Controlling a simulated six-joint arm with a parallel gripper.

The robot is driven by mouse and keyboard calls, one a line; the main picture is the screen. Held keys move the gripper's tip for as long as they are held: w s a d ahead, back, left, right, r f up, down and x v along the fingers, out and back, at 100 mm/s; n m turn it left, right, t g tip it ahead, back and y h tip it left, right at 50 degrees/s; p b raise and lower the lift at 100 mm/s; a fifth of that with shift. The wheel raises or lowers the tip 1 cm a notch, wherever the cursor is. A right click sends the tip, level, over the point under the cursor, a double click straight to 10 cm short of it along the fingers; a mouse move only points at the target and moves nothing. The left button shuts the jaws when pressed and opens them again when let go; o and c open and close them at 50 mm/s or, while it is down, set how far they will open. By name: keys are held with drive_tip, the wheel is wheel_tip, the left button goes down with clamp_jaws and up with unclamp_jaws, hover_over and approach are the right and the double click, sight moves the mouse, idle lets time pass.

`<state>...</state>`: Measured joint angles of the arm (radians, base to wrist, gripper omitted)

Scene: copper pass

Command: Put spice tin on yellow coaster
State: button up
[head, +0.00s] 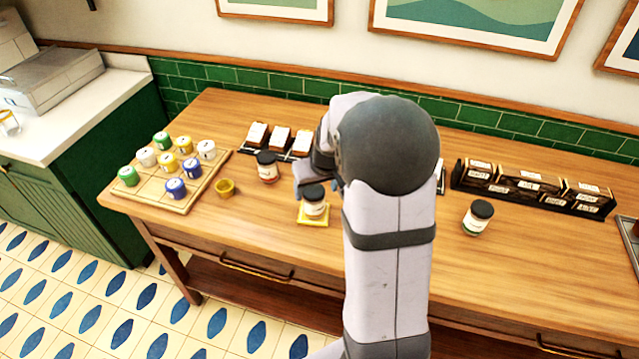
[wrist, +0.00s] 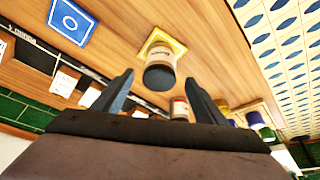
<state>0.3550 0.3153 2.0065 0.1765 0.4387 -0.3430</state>
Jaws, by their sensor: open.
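A spice tin (head: 314,208) with a dark lid and pale label stands upright on the yellow coaster (head: 302,221). In the wrist view the tin (wrist: 161,68) shows lid towards me, with the coaster (wrist: 157,37) under it. My gripper (wrist: 157,90) is open and empty. Its two fingers point towards the tin, which appears between and beyond the fingertips, apart from them. In the head view my gripper (head: 303,181) is just behind and left of the tin, partly hidden by my arm.
A similar red-labelled jar (head: 267,170) stands close behind left, and a green-labelled jar (head: 477,220) at the right. A wooden board (head: 150,192) with several coloured pots and a small yellow cup (head: 225,188) are left. A blue coaster (wrist: 72,22) shows in the wrist view.

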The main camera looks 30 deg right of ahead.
drive_tip(key=shift+v, duration=2.45)
drive_tip(key=s+a+f+n+g, duration=0.1)
drive_tip(key=s+a+f+g, duration=0.1)
drive_tip(key=s+a, duration=0.5)
drive_tip(key=s+a+f+g, duration=0.2)
drive_tip(key=s+a+f, duration=0.3)
drive_tip(key=s, duration=0.8)
drive_tip(key=shift+s+a+n+g+y+b, duration=0.3)
drive_tip(key=shift+a+n+y+b, duration=0.15)
drive_tip(key=shift+a, duration=0.6)
drive_tip(key=shift+w+f, duration=0.1)
drive_tip(key=shift+f, duration=0.05)
drive_tip(key=shift+c, duration=0.3)
